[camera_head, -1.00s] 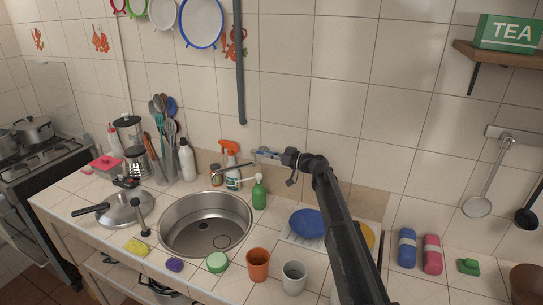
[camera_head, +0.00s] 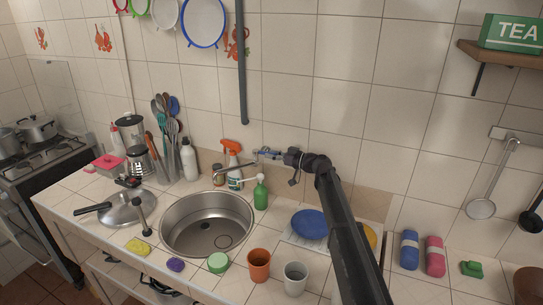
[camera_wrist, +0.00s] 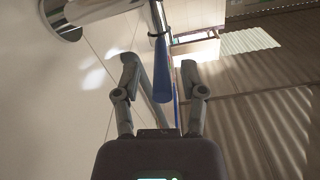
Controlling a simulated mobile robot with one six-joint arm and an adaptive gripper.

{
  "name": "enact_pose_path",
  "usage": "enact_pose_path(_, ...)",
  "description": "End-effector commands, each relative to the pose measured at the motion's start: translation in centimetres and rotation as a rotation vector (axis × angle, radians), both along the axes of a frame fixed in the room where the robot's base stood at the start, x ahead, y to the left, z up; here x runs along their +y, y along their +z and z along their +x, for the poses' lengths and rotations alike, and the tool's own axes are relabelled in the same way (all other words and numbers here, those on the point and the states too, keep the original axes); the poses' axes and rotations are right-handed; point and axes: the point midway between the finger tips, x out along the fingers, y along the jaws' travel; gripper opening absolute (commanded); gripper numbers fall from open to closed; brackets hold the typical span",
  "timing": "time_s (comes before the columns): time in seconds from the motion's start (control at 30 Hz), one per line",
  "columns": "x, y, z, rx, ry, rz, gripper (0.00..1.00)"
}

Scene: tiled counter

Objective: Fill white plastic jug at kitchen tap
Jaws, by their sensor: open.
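The kitchen tap (camera_head: 234,167) comes from the wall, its thin spout reaching over the round steel sink (camera_head: 205,222). My gripper (camera_head: 268,153) is at the wall just right of the spout, small and partly hard to make out. In the wrist view my gripper (camera_wrist: 160,67) is open, its two fingers apart. A blue-tipped lever (camera_wrist: 162,84) lies between the fingers, with a visible gap on each side. A chrome pipe (camera_wrist: 95,10) shows at the top left. I cannot make out a white plastic jug in either view. No water stream is visible.
A green soap bottle (camera_head: 261,191) and a spray bottle (camera_head: 232,178) stand behind the sink. An orange cup (camera_head: 259,266) and a pale grey cup (camera_head: 295,278) stand at the front. A blue plate (camera_head: 309,224) rests on a rack. A pan lid (camera_head: 128,209) lies left.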

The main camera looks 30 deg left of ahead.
Motion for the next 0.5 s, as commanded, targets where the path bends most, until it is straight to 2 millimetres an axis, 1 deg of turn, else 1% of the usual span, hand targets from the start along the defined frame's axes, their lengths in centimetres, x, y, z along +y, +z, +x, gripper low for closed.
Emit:
enact_pose_path(0.17,0.1,0.0,-0.2,0.0,0.003,0.0,0.54)
enact_pose_path(0.27,-0.2,0.0,-0.2,0.0,0.004,0.0,0.54)
enact_pose_path(0.37,-0.9,0.0,-0.2,0.0,0.004,0.0,0.54)
enact_pose_path(0.5,-2.4,0.0,0.0,0.0,0.003,0.0,0.54)
